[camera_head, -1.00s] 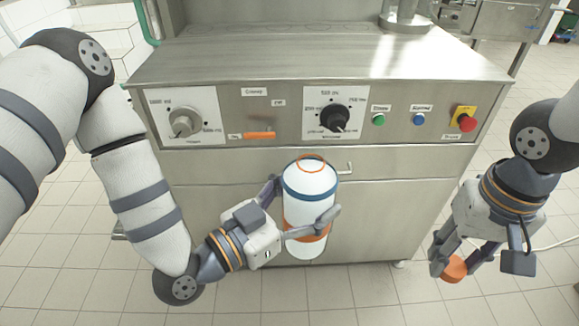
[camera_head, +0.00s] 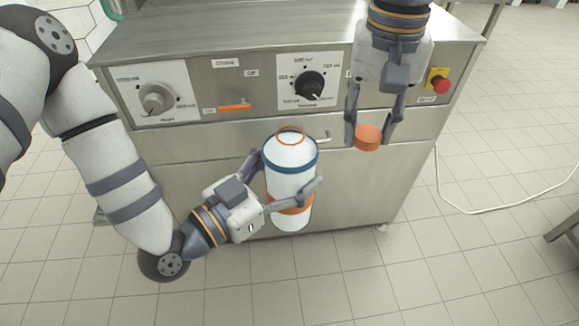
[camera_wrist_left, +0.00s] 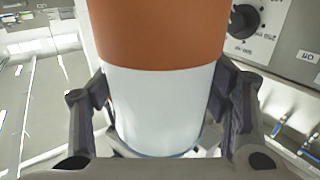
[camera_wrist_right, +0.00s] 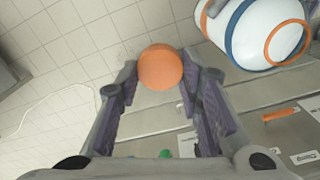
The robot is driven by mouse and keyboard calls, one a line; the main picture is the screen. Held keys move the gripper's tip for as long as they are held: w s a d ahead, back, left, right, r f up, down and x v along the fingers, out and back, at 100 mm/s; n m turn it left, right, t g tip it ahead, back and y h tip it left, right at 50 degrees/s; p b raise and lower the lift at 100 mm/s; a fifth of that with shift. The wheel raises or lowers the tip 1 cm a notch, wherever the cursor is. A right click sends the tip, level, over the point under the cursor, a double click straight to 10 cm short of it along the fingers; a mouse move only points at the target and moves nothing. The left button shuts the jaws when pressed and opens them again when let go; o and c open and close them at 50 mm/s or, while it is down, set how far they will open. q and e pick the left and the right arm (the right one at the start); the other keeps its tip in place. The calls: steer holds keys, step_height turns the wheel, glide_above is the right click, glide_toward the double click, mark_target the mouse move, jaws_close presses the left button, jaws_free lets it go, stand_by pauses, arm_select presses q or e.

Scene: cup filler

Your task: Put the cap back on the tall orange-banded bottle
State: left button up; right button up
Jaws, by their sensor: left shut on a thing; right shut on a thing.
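The tall bottle (camera_head: 291,176) is white with an orange band, a blue band and an orange ring around its uncapped top. My left gripper (camera_head: 292,195) is shut on it and holds it upright in front of the machine. The bottle's orange and white side fills the middle of the left wrist view (camera_wrist_left: 155,95). The orange cap (camera_head: 367,138) is in my right gripper (camera_head: 375,128), which is shut on it, to the right of the bottle and apart from it. In the right wrist view the cap (camera_wrist_right: 160,67) sits between the fingertips, with the bottle (camera_wrist_right: 255,30) at upper right.
A steel machine (camera_head: 230,165) stands behind the bottle, with two dials, an orange lever (camera_head: 234,107) and a red stop button (camera_head: 443,85). A white cable (camera_head: 500,208) lies on the tiled floor at right. The floor in front is clear.

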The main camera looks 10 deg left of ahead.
step_height(320, 180, up, 10)
steer(key=f, duration=0.1)
glide_above(291, 124)
steer(key=shift+r+m, duration=0.25)
steer(key=shift+m, duration=0.05)
steer(key=shift+f, duration=2)
steer(key=shift+f, duration=0.9)
steer(key=shift+f, duration=0.55)
